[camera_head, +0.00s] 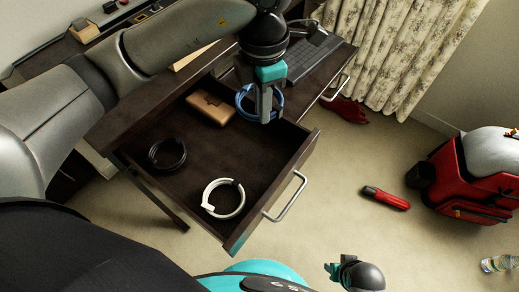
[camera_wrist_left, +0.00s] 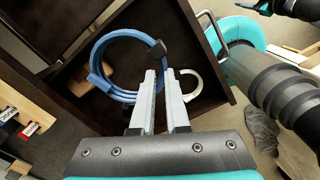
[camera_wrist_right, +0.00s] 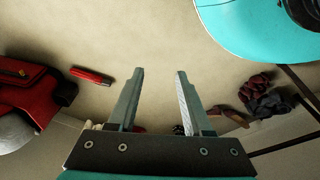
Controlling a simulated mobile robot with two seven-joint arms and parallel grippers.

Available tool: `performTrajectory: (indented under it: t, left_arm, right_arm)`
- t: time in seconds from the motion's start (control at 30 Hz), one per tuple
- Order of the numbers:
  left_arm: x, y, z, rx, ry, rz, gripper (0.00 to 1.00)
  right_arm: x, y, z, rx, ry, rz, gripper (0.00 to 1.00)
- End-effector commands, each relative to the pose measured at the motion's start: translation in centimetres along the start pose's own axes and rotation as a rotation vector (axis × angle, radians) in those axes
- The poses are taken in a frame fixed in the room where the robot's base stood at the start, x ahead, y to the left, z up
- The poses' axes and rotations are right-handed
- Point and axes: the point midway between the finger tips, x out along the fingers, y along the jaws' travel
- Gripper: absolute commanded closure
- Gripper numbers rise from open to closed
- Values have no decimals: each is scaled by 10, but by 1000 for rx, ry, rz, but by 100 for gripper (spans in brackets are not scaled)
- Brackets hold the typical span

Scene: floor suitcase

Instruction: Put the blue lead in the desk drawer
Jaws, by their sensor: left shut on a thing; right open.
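The blue lead (camera_head: 244,103) is a coiled blue cable with a dark tie. My left gripper (camera_head: 266,117) is shut on it, over the far right part of the open desk drawer (camera_head: 238,242). In the left wrist view the blue coil (camera_wrist_left: 96,58) hangs from the fingers (camera_wrist_left: 160,82) above the drawer. How high it is over the drawer floor is hard to tell. My right gripper (camera_wrist_right: 158,75) is open and empty above bare carpet.
The drawer holds a white coil (camera_head: 224,211), a black coil (camera_head: 167,154) and a tan wallet-like item (camera_head: 210,108). A red suitcase (camera_head: 470,175) and a red pocketknife-like item (camera_head: 386,198) are on the carpet.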

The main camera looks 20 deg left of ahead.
Motion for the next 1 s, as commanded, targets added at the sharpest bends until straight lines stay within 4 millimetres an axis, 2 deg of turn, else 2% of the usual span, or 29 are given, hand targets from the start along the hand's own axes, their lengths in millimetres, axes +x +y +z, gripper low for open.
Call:
performTrajectory:
  t: [0.03,0.4,0.6,1.0]
  left_arm:
    - [10,0,0,0,1,-2,100]
    - [77,0,0,-1,1,-2,100]
    - [108,0,0,-1,0,-2,100]
    - [138,0,0,-1,0,-1,100]
  right_arm:
    - [-3,-2,-3,2,3,-3,50]
    - [-40,-1,-38,6,66,-2,50]
    - [-63,0,-52,8,103,1,50]
    - [-87,1,-62,10,139,3,50]
